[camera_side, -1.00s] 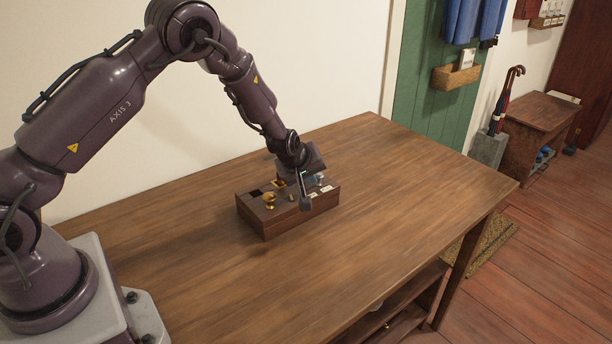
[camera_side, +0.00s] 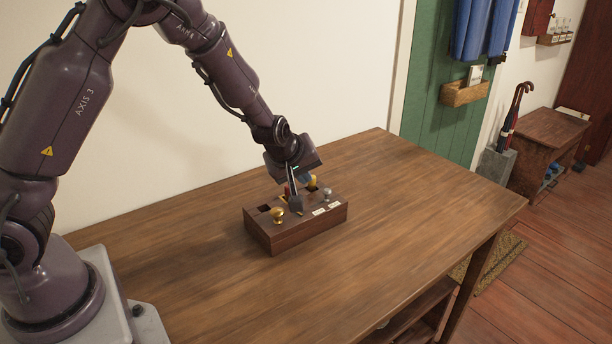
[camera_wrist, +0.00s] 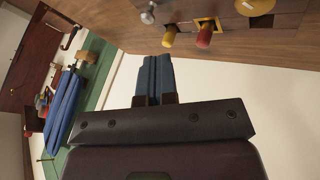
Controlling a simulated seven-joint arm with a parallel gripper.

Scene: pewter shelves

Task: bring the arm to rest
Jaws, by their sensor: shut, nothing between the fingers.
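My gripper (camera_side: 294,200) is shut and empty. In the side view it points down just over the wooden box (camera_side: 278,242), which stands on the table (camera_side: 400,220); I cannot tell whether the fingertips touch the box. A gold knob (camera_side: 278,215) sits on the box's left part, and a small grey knob (camera_side: 327,192) on its right part. In the wrist view the shut fingers (camera_wrist: 154,75) show with nothing between them. A red-tipped peg (camera_wrist: 204,38) and a yellow-tipped peg (camera_wrist: 169,37) stand out of the box near them.
The table right of the box is clear. A pale wall (camera_side: 290,60) rises behind the table. A green door (camera_side: 430,90) with a small wooden holder (camera_side: 463,94), an umbrella stand (camera_side: 496,165) and a low cabinet (camera_side: 545,140) stand beyond the table's right end.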

